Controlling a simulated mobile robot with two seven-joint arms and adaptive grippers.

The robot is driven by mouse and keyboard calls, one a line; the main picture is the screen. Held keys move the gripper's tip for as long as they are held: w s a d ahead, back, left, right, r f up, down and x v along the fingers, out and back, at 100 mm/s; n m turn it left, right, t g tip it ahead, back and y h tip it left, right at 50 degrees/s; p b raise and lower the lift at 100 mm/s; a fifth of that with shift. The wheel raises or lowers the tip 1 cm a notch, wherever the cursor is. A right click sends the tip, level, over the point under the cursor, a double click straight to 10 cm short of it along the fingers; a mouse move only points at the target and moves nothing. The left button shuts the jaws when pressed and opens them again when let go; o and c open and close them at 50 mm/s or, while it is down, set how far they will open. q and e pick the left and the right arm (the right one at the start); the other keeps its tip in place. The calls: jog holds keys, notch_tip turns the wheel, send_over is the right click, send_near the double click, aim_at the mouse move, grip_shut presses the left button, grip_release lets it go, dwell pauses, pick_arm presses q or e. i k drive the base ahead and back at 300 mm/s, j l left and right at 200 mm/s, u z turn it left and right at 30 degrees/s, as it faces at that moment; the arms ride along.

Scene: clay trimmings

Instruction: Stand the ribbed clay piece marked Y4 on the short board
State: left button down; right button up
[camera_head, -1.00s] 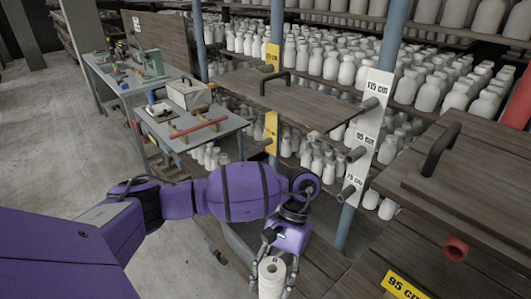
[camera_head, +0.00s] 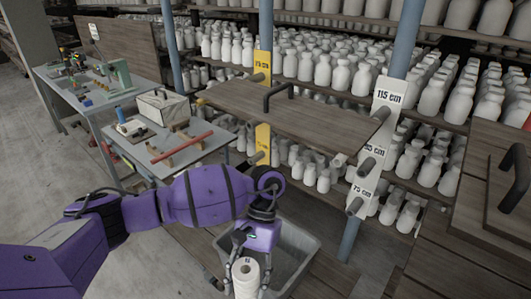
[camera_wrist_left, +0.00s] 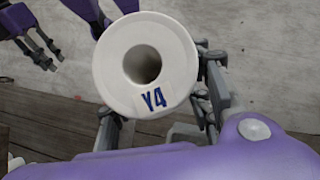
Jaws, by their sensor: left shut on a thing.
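The white ribbed clay piece (camera_head: 247,279) is held upright in my left gripper (camera_head: 246,270), whose fingers are shut around it. In the left wrist view the piece (camera_wrist_left: 120,60) shows its round top with a central hole and the blue mark Y4. The left fingers (camera_wrist_left: 160,120) lie on both sides of it. A wooden board with a dark handle (camera_head: 320,122) spans the posts in the middle. Another handled board (camera_head: 490,215) is at the right edge. I cannot tell which is the short one. Another purple gripper (camera_wrist_left: 45,50), apparently my right, shows at the wrist view's top left.
A grey bin (camera_head: 308,244) stands just behind the held piece. Blue posts carry a yellow label strip (camera_head: 262,65) and a white 115 cm strip (camera_head: 388,95) with pegs. Shelves of white bottles (camera_head: 320,65) fill the back. A worktable (camera_head: 185,155) with tools stands left.

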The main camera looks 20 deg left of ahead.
aim_at(321, 121)
jog(key=i+j, duration=0.1)
jog(key=j, duration=0.35)
jog(key=i+j, duration=0.1)
jog(key=j, duration=0.35)
jog(key=j+z, duration=0.15)
jog(key=z, duration=0.25)
jog(key=j+z, duration=0.15)
jog(key=z, duration=0.2)
jog(key=j+z, duration=0.15)
jog(key=z, duration=0.25)
